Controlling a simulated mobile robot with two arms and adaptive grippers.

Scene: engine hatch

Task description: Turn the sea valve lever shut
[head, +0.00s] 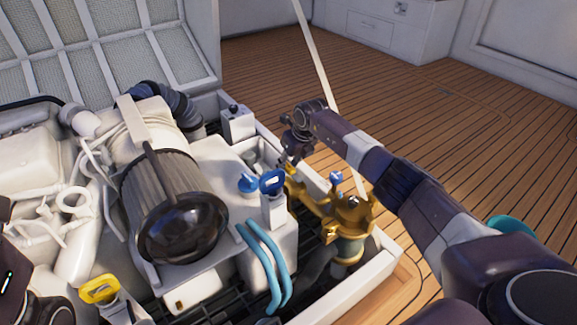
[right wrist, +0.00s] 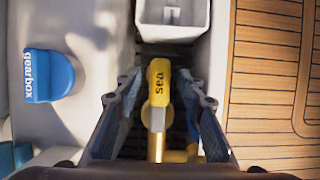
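The sea valve lever (right wrist: 158,84) has a yellow grip marked "sea" and shows in the right wrist view, above brass pipework (right wrist: 178,155). My right gripper (right wrist: 166,98) is open. Its two fingers stand on either side of the lever, with a gap visible on both sides. In the head view the right gripper (head: 294,153) reaches down into the hatch over the brass fitting, and it hides most of the lever. A brass strainer body (head: 350,215) stands to the right of it. Dark parts of my left arm show at the lower left edge, but its gripper does not.
A blue cap marked "gearbox" (right wrist: 48,76) lies left of the gripper. A white box (right wrist: 172,18) stands beyond the lever. The white hatch rim (head: 375,268) borders the wooden deck (head: 450,110). The engine (head: 170,190) fills the left. Blue hoses (head: 265,265) run in front.

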